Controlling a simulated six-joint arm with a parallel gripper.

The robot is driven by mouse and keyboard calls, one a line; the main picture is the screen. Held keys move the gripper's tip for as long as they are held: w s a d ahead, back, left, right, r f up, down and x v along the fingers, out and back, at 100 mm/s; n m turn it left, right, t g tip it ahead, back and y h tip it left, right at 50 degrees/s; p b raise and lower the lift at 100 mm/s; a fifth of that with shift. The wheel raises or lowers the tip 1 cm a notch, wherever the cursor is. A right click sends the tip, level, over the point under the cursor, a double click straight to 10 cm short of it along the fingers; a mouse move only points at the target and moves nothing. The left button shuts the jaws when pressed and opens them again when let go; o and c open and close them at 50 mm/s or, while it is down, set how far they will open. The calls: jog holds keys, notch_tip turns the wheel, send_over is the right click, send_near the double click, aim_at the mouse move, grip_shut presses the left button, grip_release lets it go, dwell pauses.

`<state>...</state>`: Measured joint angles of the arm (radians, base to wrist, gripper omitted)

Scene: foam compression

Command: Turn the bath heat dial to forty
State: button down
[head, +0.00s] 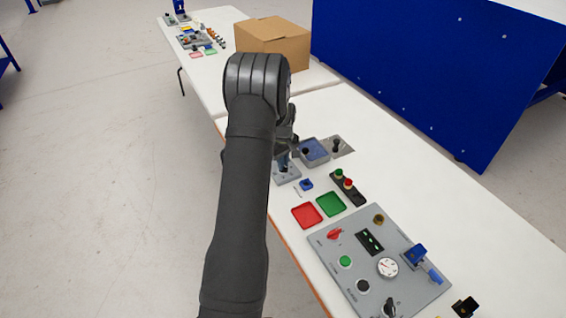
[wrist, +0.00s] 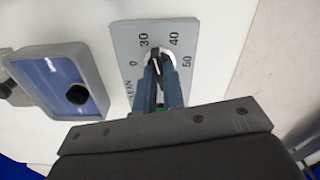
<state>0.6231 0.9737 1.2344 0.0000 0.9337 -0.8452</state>
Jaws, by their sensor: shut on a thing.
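The heat dial's grey plate (wrist: 190,32) fills the top middle of the wrist view, with the marks 0, 30, 40 and 50 around a black knob (wrist: 154,57). My gripper (wrist: 159,74) is shut on the knob, one blue finger on each side. The knob's pale pointer line seems to aim between 30 and 40; its exact angle is hard to read. The blue bath (wrist: 68,82) in its grey frame stands left of the plate. In the head view the plate (head: 288,177) shows under my gripper (head: 283,162), and the bath (head: 313,149) is beyond it.
Red (head: 307,215) and green (head: 331,204) trays, a button box (head: 347,188) and a grey control panel (head: 333,262) lie nearer on the white table. A cardboard box (head: 272,42) stands farther back. The table's right side is clear.

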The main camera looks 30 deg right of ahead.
jog(key=m, duration=0.4)
jog(key=shift+m, duration=2.1)
jog(key=c, duration=1.5)
grip_release()
jog(key=shift+r, duration=0.1)
notch_tip(320, 180, up, 17)
jog(key=shift+r, duration=0.15)
